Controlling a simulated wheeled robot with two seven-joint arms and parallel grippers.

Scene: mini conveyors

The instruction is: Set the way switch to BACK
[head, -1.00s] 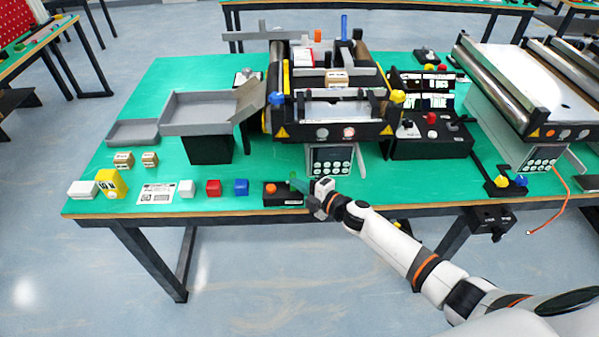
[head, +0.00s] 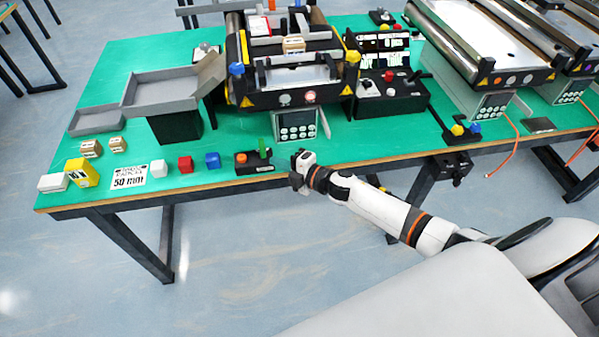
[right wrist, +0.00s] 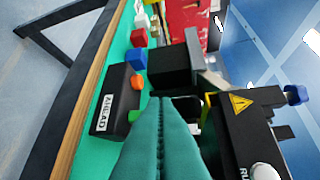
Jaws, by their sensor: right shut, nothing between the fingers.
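The way switch is a small black box (head: 256,169) at the table's front edge, with an orange button (head: 241,158) and an upright green lever (head: 263,147). In the right wrist view the box (right wrist: 122,92) carries a white label reading AHEAD (right wrist: 104,113). The orange button (right wrist: 137,82) shows there, and a bit of green (right wrist: 134,116) beside my fingers. My right gripper (head: 299,163) is just right of the switch at the table edge, apart from the lever. Its teal fingers (right wrist: 164,103) are shut and empty. My left gripper is out of view.
A blue cube (head: 212,160), a red cube (head: 185,164) and a white cube (head: 158,169) stand left of the switch. A keypad panel (head: 296,124) and the conveyor (head: 290,96) stand behind. A black control box (head: 390,103) stands to the right.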

